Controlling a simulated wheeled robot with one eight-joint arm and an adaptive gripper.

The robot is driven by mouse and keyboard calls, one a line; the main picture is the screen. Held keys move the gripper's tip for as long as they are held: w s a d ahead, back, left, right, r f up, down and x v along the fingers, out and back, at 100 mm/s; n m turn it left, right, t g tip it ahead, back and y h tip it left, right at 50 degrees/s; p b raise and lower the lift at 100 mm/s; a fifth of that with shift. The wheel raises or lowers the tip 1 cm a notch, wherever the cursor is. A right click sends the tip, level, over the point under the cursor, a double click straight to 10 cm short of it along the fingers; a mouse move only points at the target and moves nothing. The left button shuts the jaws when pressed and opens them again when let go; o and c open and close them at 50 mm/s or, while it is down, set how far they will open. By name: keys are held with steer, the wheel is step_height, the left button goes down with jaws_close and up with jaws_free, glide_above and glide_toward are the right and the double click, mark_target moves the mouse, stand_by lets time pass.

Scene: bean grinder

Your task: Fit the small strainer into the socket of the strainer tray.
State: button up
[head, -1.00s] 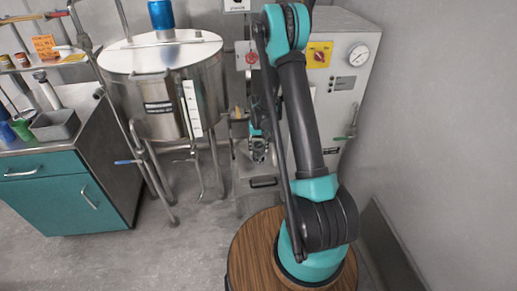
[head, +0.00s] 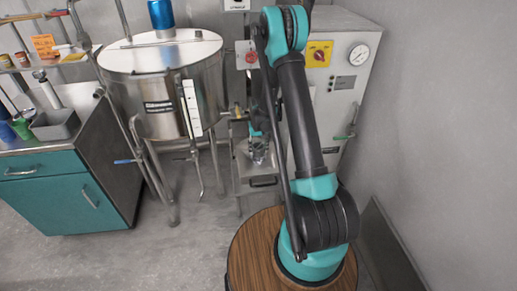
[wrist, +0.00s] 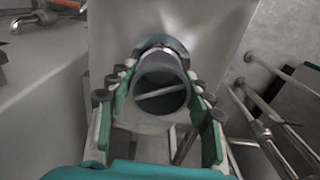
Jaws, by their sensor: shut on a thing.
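My gripper (wrist: 159,108) has its green-padded fingers on both sides of the small strainer (wrist: 160,90), a dark round cup with a pale bar across its opening. The fingers are shut on it. The pale metal strainer tray (wrist: 222,38) lies beyond it in the wrist view. A round collar shows just past the strainer's far rim; I cannot tell whether the strainer sits in the socket, which is hidden. In the head view my gripper (head: 258,150) is small, over the tray (head: 246,186) and partly behind my arm.
A steel tank (head: 165,85) on legs stands left of the tray. A grey control cabinet (head: 345,75) with a gauge stands to the right. A teal-fronted bench (head: 60,195) is at the far left. Metal legs (wrist: 275,125) show at the right in the wrist view.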

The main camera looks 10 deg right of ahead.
steer(key=shift+f, duration=1.25)
steer(key=o, duration=1.4)
step_height(320, 180, up, 12)
steer(key=shift+r, duration=0.1)
steer(key=s+d+r+t, duration=0.1)
steer(key=s+d+r, duration=0.1)
steer(key=s+r, duration=0.6)
steer(key=s+d+r+t, duration=0.15)
steer(key=s+r, duration=0.25)
steer(key=s, duration=0.8)
steer(key=shift+t, duration=0.85)
steer(key=s, duration=0.7)
steer(key=s+f, duration=0.1)
steer(key=s, duration=0.2)
steer(key=shift+s+d, duration=0.2)
steer(key=shift+d, duration=0.1)
